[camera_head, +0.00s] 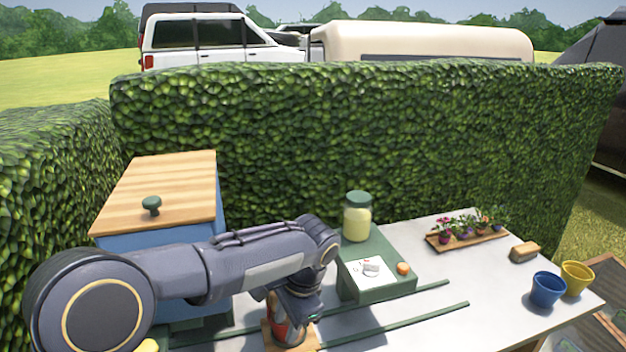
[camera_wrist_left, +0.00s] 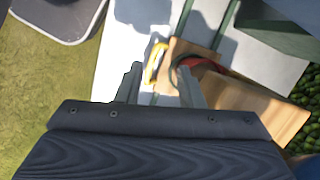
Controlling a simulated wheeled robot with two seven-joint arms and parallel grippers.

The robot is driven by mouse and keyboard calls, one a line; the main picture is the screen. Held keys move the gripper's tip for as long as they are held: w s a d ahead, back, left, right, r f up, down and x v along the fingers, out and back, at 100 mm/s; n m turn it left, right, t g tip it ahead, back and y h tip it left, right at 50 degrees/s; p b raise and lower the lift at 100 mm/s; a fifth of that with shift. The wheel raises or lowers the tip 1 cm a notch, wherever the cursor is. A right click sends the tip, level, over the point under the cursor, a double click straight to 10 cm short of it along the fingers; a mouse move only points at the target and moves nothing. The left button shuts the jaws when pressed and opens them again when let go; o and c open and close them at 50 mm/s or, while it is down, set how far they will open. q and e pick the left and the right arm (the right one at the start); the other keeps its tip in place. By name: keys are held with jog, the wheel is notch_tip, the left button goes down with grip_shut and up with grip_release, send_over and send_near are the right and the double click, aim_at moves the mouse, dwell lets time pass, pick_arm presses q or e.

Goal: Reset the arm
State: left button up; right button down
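My left arm crosses the head view from the left and bends down at the left gripper (camera_head: 290,318), which is over the table's near edge. Below and beside it, a red object (camera_head: 280,325) on a small wooden board (camera_head: 308,340) is partly hidden. In the left wrist view, the fingers of my left gripper (camera_wrist_left: 160,78) stand apart with nothing clearly held between them. A yellow item (camera_wrist_left: 155,58) lies just beyond the fingertips, and a red and dark item (camera_wrist_left: 205,64) is beside the right finger on wood. My right gripper is not in view.
A blue box with a wooden lid (camera_head: 165,185) stands at the left. A green stand (camera_head: 380,285) and a jar (camera_head: 357,217) are at the middle. A flower tray (camera_head: 440,244), brush (camera_head: 525,252), blue pot (camera_head: 547,290) and yellow pot (camera_head: 577,278) are at the right.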

pick_arm(q)
jog(key=s+a+r+n+t+h, duration=0.4)
jog(key=s+a+n, duration=0.5)
jog(key=s+a, duration=0.7)
jog(key=s+f+n+t+h, duration=0.1)
jog(key=s+f+n+h, duration=0.1)
jog(key=s+n, duration=0.2)
jog(key=s, duration=0.3)
jog(key=shift+s+n+h, duration=0.15)
jog(key=shift+n+h, duration=0.15)
